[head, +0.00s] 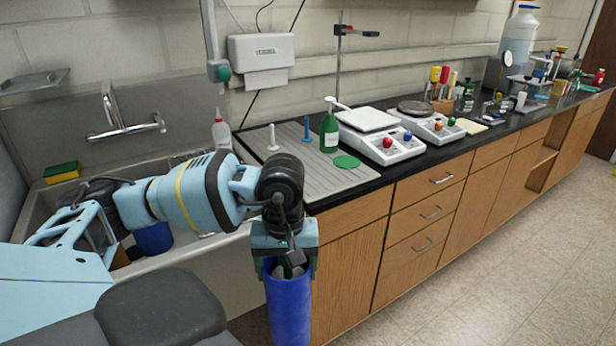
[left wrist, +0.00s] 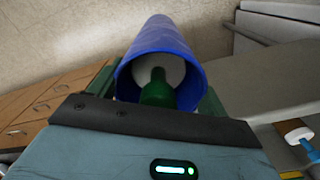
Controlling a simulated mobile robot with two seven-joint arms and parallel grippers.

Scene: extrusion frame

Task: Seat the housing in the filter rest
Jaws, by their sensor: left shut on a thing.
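A blue cylinder (head: 288,312), which looks like the housing, hangs upright below my left gripper (head: 286,262), in front of the wooden cabinets. My left gripper is shut on its upper end. In the left wrist view the blue cylinder (left wrist: 165,50) shows its open mouth, with a white round part and a green neck inside. I cannot tell for sure which thing is the filter rest. A grey ribbed drainboard (head: 315,178) by the sink bears a white post (head: 272,140), a blue post (head: 307,130) and a flat green disc (head: 346,161). My right gripper is not in view.
A green pump bottle (head: 329,130) stands at the drainboard's back. Scales (head: 381,138) stand to its right on the black counter. The sink (head: 215,265) holds another blue object (head: 153,238). A sponge (head: 62,172) lies on its rim. The floor at right is clear.

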